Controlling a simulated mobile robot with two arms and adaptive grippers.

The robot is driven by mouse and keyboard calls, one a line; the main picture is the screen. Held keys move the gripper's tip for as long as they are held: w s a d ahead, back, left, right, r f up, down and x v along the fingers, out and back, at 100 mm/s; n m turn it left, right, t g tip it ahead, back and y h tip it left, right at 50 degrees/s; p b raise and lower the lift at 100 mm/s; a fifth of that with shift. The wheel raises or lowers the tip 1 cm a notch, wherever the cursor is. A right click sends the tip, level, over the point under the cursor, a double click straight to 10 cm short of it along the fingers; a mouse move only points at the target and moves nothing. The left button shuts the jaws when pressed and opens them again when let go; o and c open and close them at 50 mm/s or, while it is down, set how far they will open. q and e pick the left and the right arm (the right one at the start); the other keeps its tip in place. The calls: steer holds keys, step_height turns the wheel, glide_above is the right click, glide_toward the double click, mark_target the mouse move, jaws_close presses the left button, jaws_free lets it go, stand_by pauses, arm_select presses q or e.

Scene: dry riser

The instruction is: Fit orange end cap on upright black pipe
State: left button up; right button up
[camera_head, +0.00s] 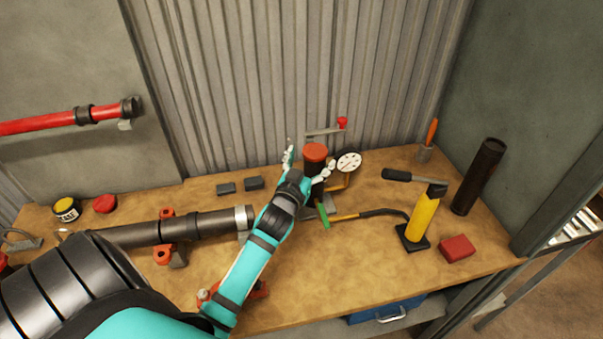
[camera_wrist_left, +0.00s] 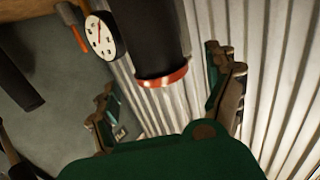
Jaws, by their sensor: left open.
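The upright black pipe (camera_head: 314,166) stands at the back middle of the bench, partly hidden by my left arm. The orange end cap (camera_head: 315,152) sits on its top end. In the left wrist view the picture is upside down: the black pipe (camera_wrist_left: 148,35) hangs from the top edge, and the orange cap (camera_wrist_left: 163,77) shows as a band at its end. My left gripper (camera_head: 309,162) is open, with one finger on each side of the capped end. In the left wrist view its fingers (camera_wrist_left: 170,92) look apart from the cap. My right gripper is not in view.
A white gauge (camera_head: 349,162) and a red-knobbed lever (camera_head: 342,124) are close to the pipe. A horizontal dark pipe (camera_head: 200,224) lies left on orange clamps. A yellow jack (camera_head: 421,220), red block (camera_head: 457,248) and dark tube (camera_head: 480,176) stand right. Corrugated wall is behind.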

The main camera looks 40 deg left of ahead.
arm_select(q)
steer(key=v, duration=1)
steer(key=shift+r, duration=0.1)
